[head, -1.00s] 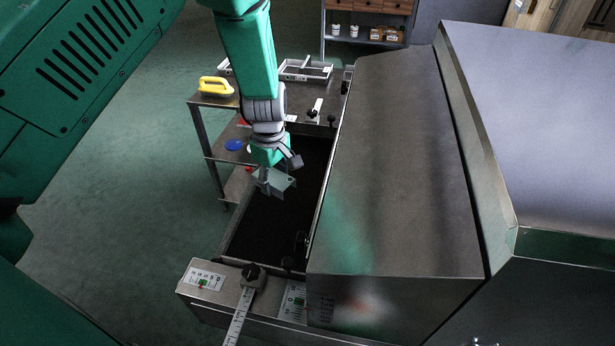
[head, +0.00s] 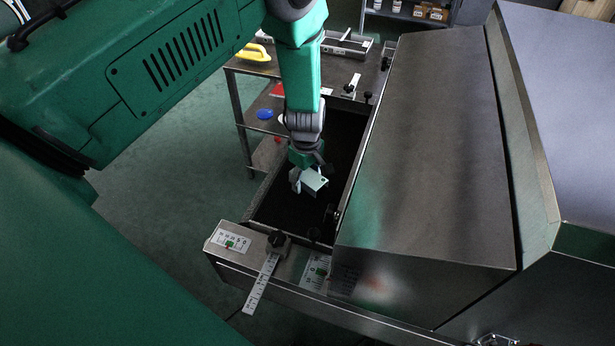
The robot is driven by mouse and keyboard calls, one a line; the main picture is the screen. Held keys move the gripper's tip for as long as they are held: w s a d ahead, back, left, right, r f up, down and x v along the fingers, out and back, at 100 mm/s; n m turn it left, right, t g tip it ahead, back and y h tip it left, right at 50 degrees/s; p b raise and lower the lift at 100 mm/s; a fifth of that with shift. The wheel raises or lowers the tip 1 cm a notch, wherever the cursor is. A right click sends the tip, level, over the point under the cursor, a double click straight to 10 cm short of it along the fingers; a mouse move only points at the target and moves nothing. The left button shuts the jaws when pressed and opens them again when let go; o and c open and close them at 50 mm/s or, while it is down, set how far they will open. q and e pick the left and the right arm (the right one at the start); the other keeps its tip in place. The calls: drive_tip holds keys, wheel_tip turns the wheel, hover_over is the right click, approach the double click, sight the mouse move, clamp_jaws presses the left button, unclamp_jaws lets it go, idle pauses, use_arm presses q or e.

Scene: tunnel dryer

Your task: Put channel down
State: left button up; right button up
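The channel (head: 315,181) is a small pale grey metal piece with a bent profile. My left gripper (head: 299,184) points down from above and is shut on the channel at its left side. The gripper and channel are over the black belt (head: 283,212) of the dryer's infeed, between its side rails. I cannot tell whether the channel touches the belt. The fingers are partly hidden by the wrist and the channel. My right gripper is not in view.
The dryer's steel hood (head: 430,150) stands close on the right. A steel front rail (head: 290,262) carries a ruler (head: 260,285) and black knobs. Behind is a steel table (head: 250,69) with a yellow-handled tool (head: 252,52) and a frame-like tray (head: 345,45).

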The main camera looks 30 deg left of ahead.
sight(307, 176)
use_arm(q)
drive_tip(key=shift+d+r, duration=0.25)
drive_tip(key=shift+d, duration=0.05)
wheel_tip(307, 176, up, 12)
drive_tip(key=shift+f, duration=0.15)
idle(0.4)
